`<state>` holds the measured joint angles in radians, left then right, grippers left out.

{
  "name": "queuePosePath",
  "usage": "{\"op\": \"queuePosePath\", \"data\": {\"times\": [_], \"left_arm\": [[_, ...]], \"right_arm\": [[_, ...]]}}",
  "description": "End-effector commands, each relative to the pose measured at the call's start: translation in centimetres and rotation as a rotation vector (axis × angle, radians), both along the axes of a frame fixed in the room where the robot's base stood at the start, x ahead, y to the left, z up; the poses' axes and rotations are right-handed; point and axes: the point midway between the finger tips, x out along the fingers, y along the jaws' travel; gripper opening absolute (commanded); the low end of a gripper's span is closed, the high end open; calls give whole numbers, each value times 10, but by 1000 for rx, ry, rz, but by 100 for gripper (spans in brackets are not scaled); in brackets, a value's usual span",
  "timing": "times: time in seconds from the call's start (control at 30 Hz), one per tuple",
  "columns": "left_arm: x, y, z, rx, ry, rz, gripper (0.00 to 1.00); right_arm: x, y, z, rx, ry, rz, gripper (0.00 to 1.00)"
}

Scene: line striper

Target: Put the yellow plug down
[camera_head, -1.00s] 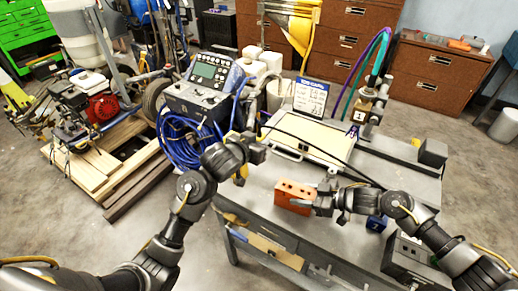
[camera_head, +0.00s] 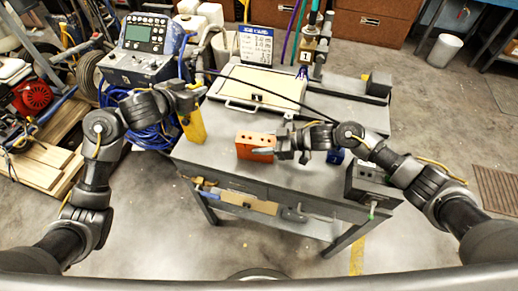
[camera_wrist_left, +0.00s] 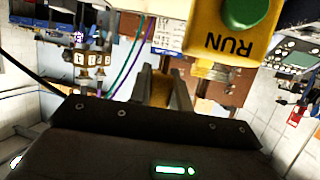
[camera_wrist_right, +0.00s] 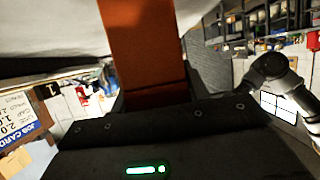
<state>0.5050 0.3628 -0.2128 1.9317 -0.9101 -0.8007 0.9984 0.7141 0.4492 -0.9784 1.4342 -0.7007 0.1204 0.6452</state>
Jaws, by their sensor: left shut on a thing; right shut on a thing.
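The yellow plug (camera_head: 192,122) hangs upright below my left gripper (camera_head: 188,96), over the left end of the grey table (camera_head: 215,155). My left gripper is shut on it. I cannot tell whether its lower end touches the table. In the left wrist view, a yellow body (camera_wrist_left: 205,45) with a green button and the word RUN is close at the top; a yellow-brown piece shows between the fingers (camera_wrist_left: 162,88). My right gripper (camera_head: 280,146) is shut on an orange block (camera_head: 256,144) with holes, which also fills the middle of the right wrist view (camera_wrist_right: 148,50).
A pale flat case (camera_head: 255,90) lies behind the orange block, with a black cable across it. A grey control box (camera_head: 143,55) and blue hose coils (camera_head: 150,138) stand left of the table. A dark box (camera_head: 372,182) sits at the right front. Bare tabletop lies around the orange block.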

Motion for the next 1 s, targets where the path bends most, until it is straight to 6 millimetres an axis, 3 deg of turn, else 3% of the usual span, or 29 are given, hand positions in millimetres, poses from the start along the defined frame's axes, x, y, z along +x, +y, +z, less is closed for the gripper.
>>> {"op": "queuePosePath", "data": {"times": [0.2, 0.47, 0.57, 0.83, 1.0], "left_arm": [[-32, -23, -21, -5, 3, -188, 0], [-38, -30, -27, -5, 6, -202, 0], [-39, -30, -45, -6, 9, -201, 0], [-39, -30, -119, -7, 10, -198, 0], [-38, -30, -150, -6, 5, -197, 0]], "right_arm": [[0, 0, 0, 0, 0, 0, 8], [0, 0, 0, 0, 0, 0, 8], [0, 0, 0, 0, 0, -1, 8], [0, 0, 0, 0, 0, 0, 8], [0, 0, 0, 0, 0, -1, 8]]}}
